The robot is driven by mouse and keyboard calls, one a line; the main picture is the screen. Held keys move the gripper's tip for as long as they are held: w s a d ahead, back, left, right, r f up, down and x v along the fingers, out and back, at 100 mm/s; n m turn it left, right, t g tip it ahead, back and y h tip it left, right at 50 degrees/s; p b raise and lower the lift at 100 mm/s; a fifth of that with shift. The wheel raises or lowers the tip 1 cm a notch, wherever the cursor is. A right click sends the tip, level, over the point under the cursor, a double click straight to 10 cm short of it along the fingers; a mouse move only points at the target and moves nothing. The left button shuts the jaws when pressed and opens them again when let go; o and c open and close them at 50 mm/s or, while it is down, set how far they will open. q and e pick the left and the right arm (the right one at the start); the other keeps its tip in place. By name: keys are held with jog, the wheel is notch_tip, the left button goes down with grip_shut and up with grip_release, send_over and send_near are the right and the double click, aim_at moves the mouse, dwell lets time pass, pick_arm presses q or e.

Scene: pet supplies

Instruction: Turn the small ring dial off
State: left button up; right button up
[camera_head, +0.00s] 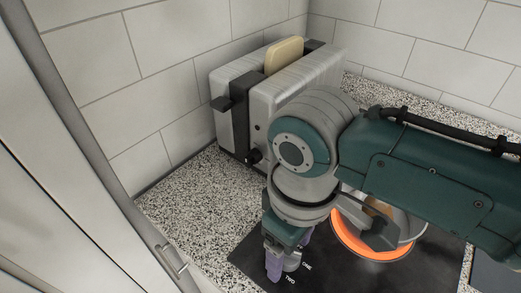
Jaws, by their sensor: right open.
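The black cooktop (250,258) lies on the counter, with the words "ONE" and "TWO" printed near its left front. A glowing orange ring (372,252) shows around the base of a metal pan on it. My right gripper (287,256) points down over the cooktop's left part, its purple fingers open. A small grey dial (293,263) shows partly between the fingers, beside the printed words. I cannot tell whether the fingers touch it. My wrist hides the rest of that area. My left gripper is out of view.
A silver toaster (236,84) with a slice of bread (284,55) stands behind my right arm, near the tiled corner. Speckled counter (185,205) is free at the left. A white cabinet door with a handle (172,262) borders the left side.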

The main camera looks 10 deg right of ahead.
jog(key=shift+f, duration=0.15)
jog(key=shift+c, duration=0.3)
grip_shut()
